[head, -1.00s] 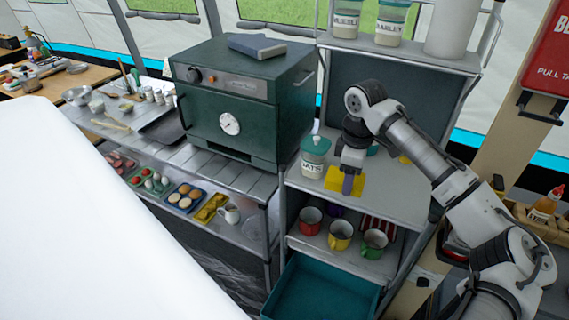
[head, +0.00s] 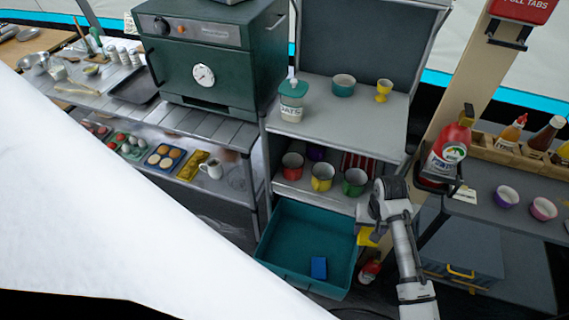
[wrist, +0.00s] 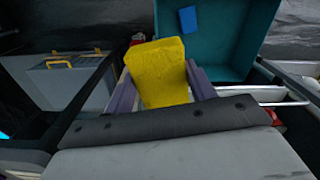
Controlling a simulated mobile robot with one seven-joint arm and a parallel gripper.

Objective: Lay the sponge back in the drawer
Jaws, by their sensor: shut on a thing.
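The yellow sponge (head: 366,238) is between the fingers of my gripper (head: 368,230), just right of the drawer's right wall in the head view. In the wrist view the sponge (wrist: 163,72) stands up between the two purple-grey fingers, and my gripper (wrist: 163,92) is shut on it. The teal drawer (head: 290,232) is pulled open below the shelves. A small blue block (head: 319,267) lies in it near the front. The drawer (wrist: 232,50) also shows behind the sponge in the wrist view. The sponge appears outside the drawer, beside its right side.
Red, yellow and green mugs (head: 322,177) stand on the shelf above the drawer. An oats jar (head: 292,100) and a teal bowl (head: 343,85) are on the upper shelf. A grey cabinet (head: 485,262) stands to the right. Most of the drawer floor is clear.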

